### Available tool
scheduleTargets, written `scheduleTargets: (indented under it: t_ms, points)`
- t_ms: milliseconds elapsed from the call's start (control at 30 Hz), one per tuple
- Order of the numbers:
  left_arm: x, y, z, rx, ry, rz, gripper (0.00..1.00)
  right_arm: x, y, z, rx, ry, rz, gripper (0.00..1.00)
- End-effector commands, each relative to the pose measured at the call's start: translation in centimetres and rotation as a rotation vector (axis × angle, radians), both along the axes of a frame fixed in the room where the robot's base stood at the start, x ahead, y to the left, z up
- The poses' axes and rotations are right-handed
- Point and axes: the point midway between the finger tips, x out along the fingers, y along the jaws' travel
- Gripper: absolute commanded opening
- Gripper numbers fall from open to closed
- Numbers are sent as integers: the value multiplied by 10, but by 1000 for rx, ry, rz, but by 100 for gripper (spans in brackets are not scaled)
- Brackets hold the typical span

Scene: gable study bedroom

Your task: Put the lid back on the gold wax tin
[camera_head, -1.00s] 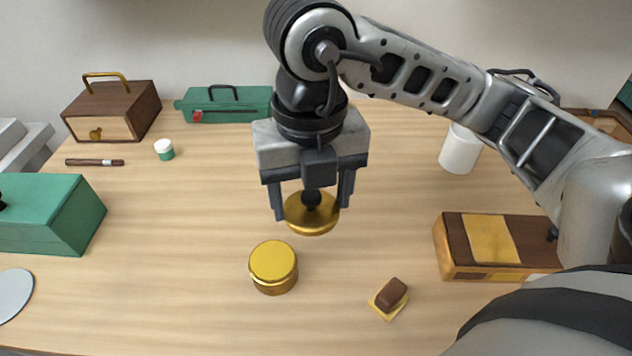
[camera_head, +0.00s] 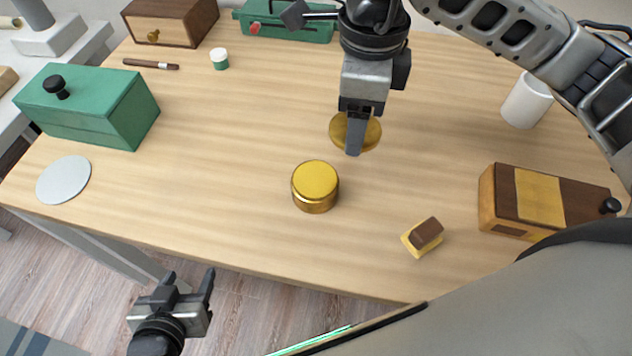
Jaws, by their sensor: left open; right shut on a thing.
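The gold wax tin (camera_head: 315,183) stands upright on the wooden table, a round gold body with a bright yellow top. The round gold lid (camera_head: 370,134) is up and to the right of the tin in the picture, apart from it. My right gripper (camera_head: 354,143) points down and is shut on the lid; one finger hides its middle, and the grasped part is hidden. The lid appears raised above the table, though its height is hard to judge. My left gripper (camera_head: 190,282) is open and empty, beyond the table's front edge at lower left.
A brown-and-yellow block (camera_head: 423,237) lies right of the tin, near a wooden box (camera_head: 500,200). Table left of the tin is clear.

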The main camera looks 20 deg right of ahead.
Motion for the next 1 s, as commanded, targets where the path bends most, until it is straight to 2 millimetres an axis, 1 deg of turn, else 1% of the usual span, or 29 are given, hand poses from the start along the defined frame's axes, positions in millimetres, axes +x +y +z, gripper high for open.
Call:
scheduleTargets:
  t_ms: [33,100,367,400,600,700,800,900,1000]
  points:
    - [0,0,0,-1,-1,1,57,3,-1,-3,2,0,131,42]
    - [0,0,0,-2,-1,1,57,7,-3,-7,3,-5,328,42]
    - [0,0,1,-2,-1,1,57,22,-10,-23,3,-17,1059,42]
    - [0,0,1,-2,-1,1,57,24,-11,-25,3,-17,1171,42]
    - [0,0,1,-2,-1,1,57,33,-18,-37,-1,-21,1680,42]
    - [0,0,1,-2,-1,1,57,37,-20,-41,-3,-21,1866,42]
    - [0,0,1,-1,-2,1,57,39,-22,-44,-4,-20,1991,42]
    - [0,0,1,-1,-2,1,57,40,-23,-45,-4,-19,2061,42]
    - [0,0,1,-1,-2,0,57,40,-23,-46,-3,-19,2085,42]
